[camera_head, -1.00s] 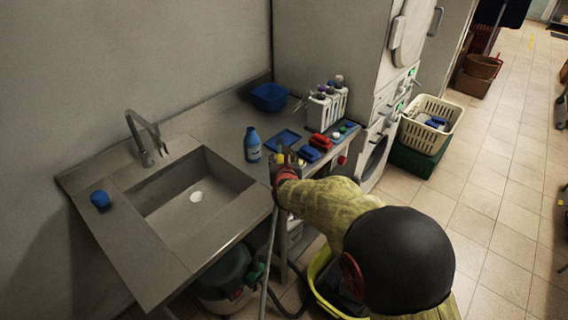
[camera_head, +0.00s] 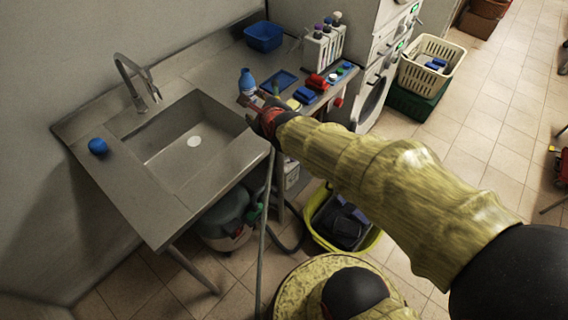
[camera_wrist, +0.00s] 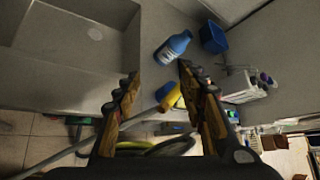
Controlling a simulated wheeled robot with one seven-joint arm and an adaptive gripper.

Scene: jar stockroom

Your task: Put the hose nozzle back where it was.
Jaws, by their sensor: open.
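A yellow piece at the end of a grey hose, which looks like the hose nozzle (camera_wrist: 168,97), lies between and below my fingers in the wrist view. The grey hose (camera_wrist: 85,143) runs from it to the lower left. In the head view the hose (camera_head: 264,225) hangs down past the counter's front edge, and my gripper hides most of its upper end. My gripper (camera_head: 260,101) is over the counter edge, right of the sink, with its fingers spread around empty space. The wrist view shows both fingers (camera_wrist: 159,72) apart; I cannot tell whether either touches the nozzle.
A blue bottle (camera_head: 247,82) stands close by my fingertips. The sink (camera_head: 185,135) is left. A blue tub (camera_head: 263,36), a rack of bottles (camera_head: 322,45) and red (camera_head: 317,82) and blue (camera_head: 304,95) items stand on the counter. A yellow-green basket (camera_head: 372,240) is below.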

